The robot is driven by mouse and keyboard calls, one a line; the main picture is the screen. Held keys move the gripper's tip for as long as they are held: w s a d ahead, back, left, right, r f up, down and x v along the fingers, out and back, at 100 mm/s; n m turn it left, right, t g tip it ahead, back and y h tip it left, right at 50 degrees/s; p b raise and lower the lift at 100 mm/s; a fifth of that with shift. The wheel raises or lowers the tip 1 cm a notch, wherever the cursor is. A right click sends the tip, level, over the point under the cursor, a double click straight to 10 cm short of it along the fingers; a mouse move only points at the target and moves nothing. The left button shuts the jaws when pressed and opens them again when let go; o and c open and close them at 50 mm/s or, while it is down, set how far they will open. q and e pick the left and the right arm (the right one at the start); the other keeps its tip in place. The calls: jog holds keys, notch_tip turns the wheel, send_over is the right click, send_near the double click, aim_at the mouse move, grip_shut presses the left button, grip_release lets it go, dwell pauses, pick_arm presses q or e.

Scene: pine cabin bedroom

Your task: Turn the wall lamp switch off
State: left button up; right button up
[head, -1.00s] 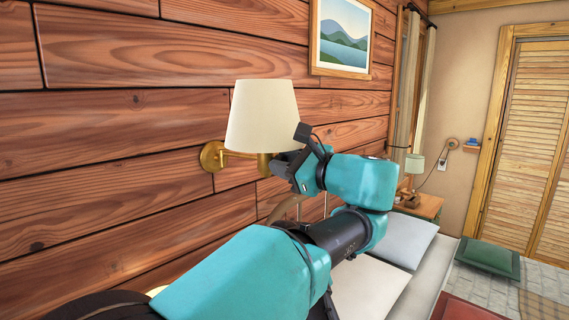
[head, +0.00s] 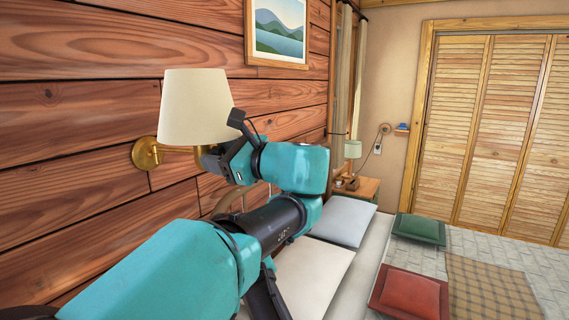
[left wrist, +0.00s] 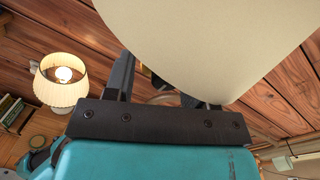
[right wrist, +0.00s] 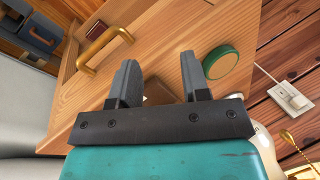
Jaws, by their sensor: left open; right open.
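The wall lamp has a plain cream shade (head: 195,108) on a brass arm and round brass wall mount (head: 145,153). I see no clear glow in its shade. My left gripper (head: 207,158) is just below the shade's right side, by the lamp's stem. In the left wrist view the shade (left wrist: 225,40) fills the upper right and overlaps the open left gripper (left wrist: 163,80). Something dark shows between its fingers, and I cannot make out a switch. My right gripper (right wrist: 160,83) is open and empty in the right wrist view, in front of a wooden cabinet.
The left wrist view shows a lit table lamp (left wrist: 62,80) at left. A framed picture (head: 279,33) hangs on the plank wall. A grey pillow (head: 342,220) lies on the bed. The cabinet (right wrist: 165,40) bears a brass handle (right wrist: 103,48) and a green disc (right wrist: 221,62).

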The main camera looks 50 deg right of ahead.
pick_arm(q)
jog(key=m, duration=0.4)
jog(key=v, duration=1.7)
jog(key=shift+s, duration=0.15)
